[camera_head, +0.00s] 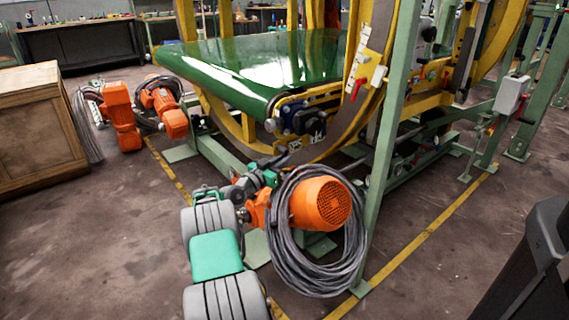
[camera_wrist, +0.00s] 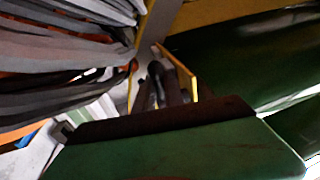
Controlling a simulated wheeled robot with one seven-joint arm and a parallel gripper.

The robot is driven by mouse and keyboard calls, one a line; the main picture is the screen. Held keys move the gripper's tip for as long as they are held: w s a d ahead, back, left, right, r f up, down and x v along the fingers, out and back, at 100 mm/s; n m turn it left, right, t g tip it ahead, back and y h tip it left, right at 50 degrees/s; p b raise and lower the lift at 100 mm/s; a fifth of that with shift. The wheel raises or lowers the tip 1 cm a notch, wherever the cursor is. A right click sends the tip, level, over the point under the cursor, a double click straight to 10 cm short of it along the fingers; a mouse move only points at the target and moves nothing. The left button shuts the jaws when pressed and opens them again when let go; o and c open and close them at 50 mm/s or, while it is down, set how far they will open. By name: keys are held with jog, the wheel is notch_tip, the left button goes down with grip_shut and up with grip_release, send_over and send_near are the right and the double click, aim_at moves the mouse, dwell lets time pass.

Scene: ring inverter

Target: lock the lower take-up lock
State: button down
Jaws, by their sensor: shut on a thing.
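My gripper (camera_head: 283,160) is beyond the orange motor and cable coil, close to the lower frame below the green belt's near end. In the wrist view my gripper (camera_wrist: 165,88) is shut on a dark, rounded part (camera_wrist: 155,72), which is blurred and in shadow. I cannot tell for certain that this part is the lower take-up lock, or whether it is locked. The fingers and the shadow hide most of it.
An orange motor (camera_head: 320,204) with a grey cable coil (camera_head: 298,270) is close to the right of my arm. A wooden crate (camera_head: 35,130) is at left. Floor at lower left is clear.

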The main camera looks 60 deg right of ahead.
jog(key=c, duration=1.7)
grip_release()
jog(key=shift+p+v, duration=1.15)
jog(key=shift+v, duration=2.75)
